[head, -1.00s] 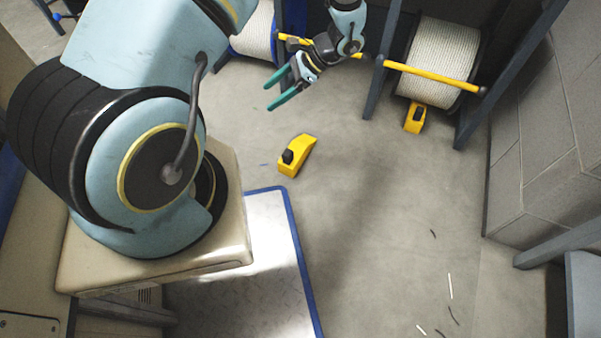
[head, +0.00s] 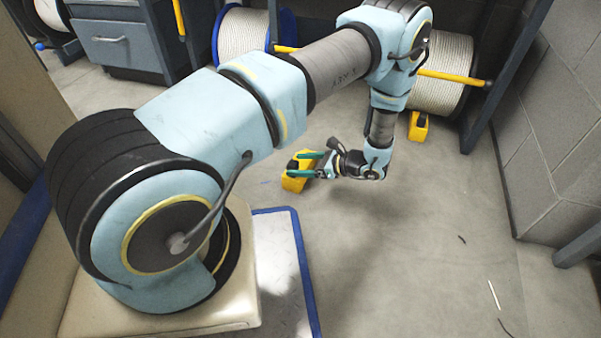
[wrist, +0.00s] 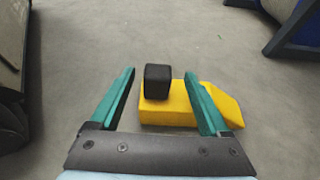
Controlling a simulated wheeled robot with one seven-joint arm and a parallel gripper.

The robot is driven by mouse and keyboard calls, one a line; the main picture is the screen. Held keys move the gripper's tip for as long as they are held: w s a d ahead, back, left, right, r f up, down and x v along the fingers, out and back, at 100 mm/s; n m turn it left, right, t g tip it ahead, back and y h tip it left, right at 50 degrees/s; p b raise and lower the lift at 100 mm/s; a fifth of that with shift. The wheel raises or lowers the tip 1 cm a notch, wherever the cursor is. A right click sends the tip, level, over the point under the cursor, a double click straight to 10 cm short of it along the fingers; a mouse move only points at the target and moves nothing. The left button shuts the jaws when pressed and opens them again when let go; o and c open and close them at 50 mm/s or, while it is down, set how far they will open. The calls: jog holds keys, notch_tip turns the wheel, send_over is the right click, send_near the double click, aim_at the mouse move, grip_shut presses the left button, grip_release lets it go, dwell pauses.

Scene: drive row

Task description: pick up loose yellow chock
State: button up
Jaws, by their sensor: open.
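The loose yellow chock (head: 293,184) lies on the concrete floor near the middle of the head view, partly hidden behind my gripper. In the wrist view the chock (wrist: 168,112) shows a black block (wrist: 158,81) on its top, and its sloped end points right. My gripper (head: 306,164) is open, with two green fingers. In the wrist view the gripper (wrist: 160,85) has the black block between its fingers, nearer the left one. The right finger overlaps the yellow body in the picture. I cannot tell whether either finger touches the chock.
Another yellow chock (head: 418,126) sits under the right cable reel (head: 440,75). A second reel (head: 243,35) stands at the back left, with grey rack posts nearby. A block wall (head: 560,140) bounds the right. The floor at front right is mostly clear.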

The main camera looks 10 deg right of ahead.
aim_at(288, 167)
jog(key=b+x, duration=0.1)
jog(key=x, duration=0.1)
jog(key=b+x, duration=0.2)
jog(key=shift+a+f, duration=0.25)
jog(key=shift+f, duration=0.25)
jog(key=shift+w+a, duration=0.25)
jog(key=shift+a, duration=0.2)
jog(key=shift+c, duration=0.2)
grip_shut()
dwell(0.5)
